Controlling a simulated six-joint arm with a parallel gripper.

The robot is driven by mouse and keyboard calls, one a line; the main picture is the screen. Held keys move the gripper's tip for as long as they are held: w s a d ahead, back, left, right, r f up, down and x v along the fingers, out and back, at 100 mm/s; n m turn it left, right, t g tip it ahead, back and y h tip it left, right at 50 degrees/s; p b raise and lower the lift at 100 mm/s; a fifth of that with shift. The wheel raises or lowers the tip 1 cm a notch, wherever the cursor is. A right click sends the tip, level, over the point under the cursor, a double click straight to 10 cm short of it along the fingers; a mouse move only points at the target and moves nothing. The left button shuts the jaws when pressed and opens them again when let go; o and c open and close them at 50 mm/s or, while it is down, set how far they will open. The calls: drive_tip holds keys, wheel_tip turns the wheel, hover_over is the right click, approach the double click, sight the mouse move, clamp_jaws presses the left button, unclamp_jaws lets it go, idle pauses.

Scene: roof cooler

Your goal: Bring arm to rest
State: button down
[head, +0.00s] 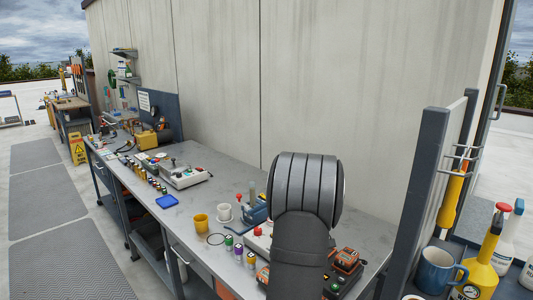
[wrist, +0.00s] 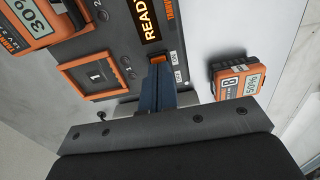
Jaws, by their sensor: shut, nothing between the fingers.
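My gripper (wrist: 158,72) shows in the wrist view as blue fingers, shut and empty. Its tips are beside a small orange button or latch (wrist: 155,59) on a dark grey charger panel (wrist: 110,30). I cannot tell whether they touch it. The panel has a lit READY display (wrist: 146,18) and an orange-framed bay marked 1 (wrist: 93,76). In the head view my arm hides the gripper. My dark, ribbed arm link stands in front of the grey workbench (head: 190,215) at its near right end.
A grey wall (head: 300,80) rises behind.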

drive_tip(key=shift+r, duration=0.1)
wheel_tip(320, 180, up, 6)
drive_tip(key=shift+r, duration=0.15)
wheel_tip(320, 180, down, 6)
drive_tip(key=shift+f, duration=0.1)
wheel_tip(320, 180, up, 8)
drive_tip(key=shift+n, duration=0.3)
drive_tip(key=s+a+f, duration=0.2)
drive_tip(key=s+f, duration=0.1)
drive_tip(key=s+a+f, duration=0.1)
drive_tip(key=s+f, duration=0.2)
drive_tip(key=f, duration=0.1)
drive_tip(key=s+a+f, duration=0.2)
drive_tip(key=s+f, duration=0.1)
drive_tip(key=f, duration=0.1)
drive_tip(key=shift+a, duration=0.35)
